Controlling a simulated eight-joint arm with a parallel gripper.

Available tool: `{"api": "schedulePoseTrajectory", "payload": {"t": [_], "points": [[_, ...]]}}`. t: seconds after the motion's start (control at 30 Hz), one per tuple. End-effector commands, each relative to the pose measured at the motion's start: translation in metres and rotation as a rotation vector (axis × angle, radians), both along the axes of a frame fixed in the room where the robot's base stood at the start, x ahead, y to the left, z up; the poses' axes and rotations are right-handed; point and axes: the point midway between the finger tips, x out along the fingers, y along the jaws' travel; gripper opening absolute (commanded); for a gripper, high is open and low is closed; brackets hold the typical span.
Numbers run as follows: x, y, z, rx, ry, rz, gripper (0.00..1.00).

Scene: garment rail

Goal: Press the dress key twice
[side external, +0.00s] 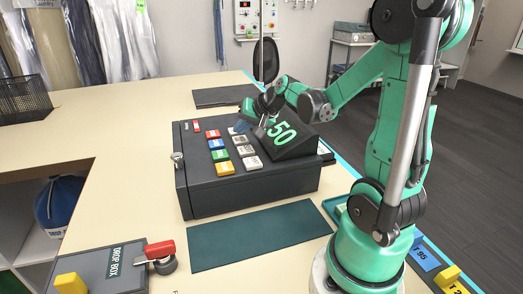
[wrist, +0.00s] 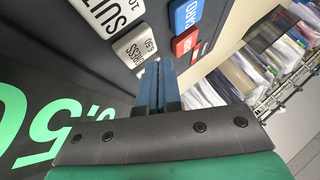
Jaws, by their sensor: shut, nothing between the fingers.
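The dress key (wrist: 136,46) is a white key with dark lettering, partly readable as "RESS" and "6.50" in the wrist view. My gripper (wrist: 153,66) has its two blue fingers together with nothing between them. The fingertips overlap the near edge of the dress key in the wrist view; I cannot tell whether they touch it. In the side view my gripper (side external: 240,127) points down at the far end of the white key column, and the dress key is hard to make out there. The register (side external: 250,188) is a dark box with a green-lit display (side external: 284,134) showing "50" at its visible end.
A white suit key (wrist: 118,14) sits beside the dress key, with a blue key (wrist: 187,14) and a red key (wrist: 184,41) across from them. A dark green mat (side external: 255,235) lies in front of the register.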

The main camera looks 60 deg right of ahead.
Motion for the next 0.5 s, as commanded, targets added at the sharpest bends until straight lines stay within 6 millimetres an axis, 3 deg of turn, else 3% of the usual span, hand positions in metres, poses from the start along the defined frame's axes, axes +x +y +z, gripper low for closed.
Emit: {"api": "schedulePoseTrajectory", "payload": {"t": [0.5], "points": [[0.0, -0.0001, -0.0069, 0.0, 0.0, 0.0, 0.0]]}}
